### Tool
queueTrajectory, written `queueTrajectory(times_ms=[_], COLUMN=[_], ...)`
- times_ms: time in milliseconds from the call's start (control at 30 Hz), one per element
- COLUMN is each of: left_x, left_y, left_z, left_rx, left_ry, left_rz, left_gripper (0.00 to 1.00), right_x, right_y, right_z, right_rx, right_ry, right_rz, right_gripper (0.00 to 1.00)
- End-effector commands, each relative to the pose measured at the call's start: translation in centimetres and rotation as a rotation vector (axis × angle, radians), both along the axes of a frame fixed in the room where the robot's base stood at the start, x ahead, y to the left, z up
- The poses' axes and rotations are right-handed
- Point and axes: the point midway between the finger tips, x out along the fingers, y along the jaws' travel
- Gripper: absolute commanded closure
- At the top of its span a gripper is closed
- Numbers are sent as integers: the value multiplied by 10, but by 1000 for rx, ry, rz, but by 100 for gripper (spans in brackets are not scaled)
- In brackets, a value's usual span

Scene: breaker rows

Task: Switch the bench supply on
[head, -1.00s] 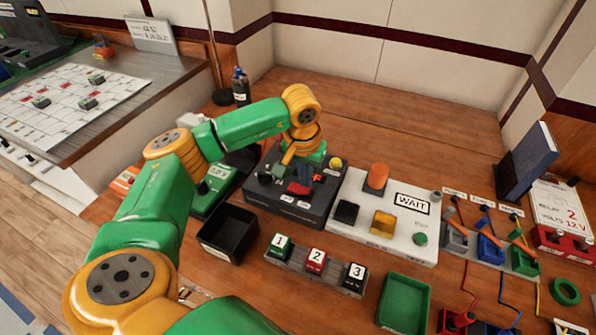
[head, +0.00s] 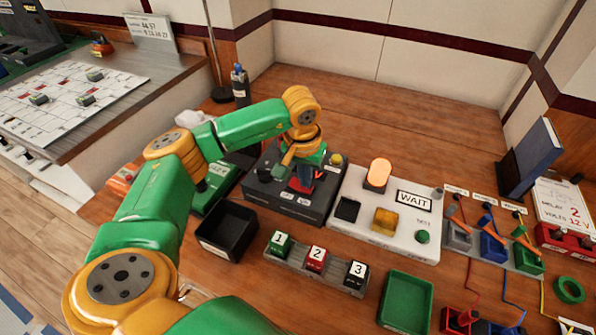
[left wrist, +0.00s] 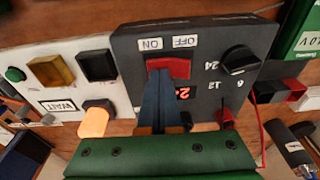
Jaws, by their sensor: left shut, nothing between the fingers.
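The bench supply (head: 268,190) is a dark grey box in the middle of the bench. My left gripper (head: 303,184) is shut and empty, pointing down over the supply. In the left wrist view its blue fingertips (left wrist: 159,72) are at the rocker, on the ON side. I cannot tell whether they touch it or which way it is tipped. My right gripper is out of view.
Right of the supply stands a white panel (head: 365,225) with a WAIT sign and a glowing orange lamp (head: 379,172). In front are a black bin (head: 228,230), numbered blocks (head: 316,259) and a green tray (head: 405,302). The bench behind is clear.

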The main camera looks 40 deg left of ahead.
Motion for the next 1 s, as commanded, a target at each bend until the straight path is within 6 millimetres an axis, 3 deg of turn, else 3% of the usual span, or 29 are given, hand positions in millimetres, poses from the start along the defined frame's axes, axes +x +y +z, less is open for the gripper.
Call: queueTrajectory(times_ms=[167,700,1000], left_x=[0,0,0], left_y=[0,0,0], left_z=[7,69,70], left_rx=[0,-1,0], left_ry=[0,0,0], left_rz=[0,0,0], left_gripper=[100,100,100], right_x=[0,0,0], right_y=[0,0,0], right_z=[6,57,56], right_rx=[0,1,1], right_ry=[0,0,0], right_rz=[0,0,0], right_gripper=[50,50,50])
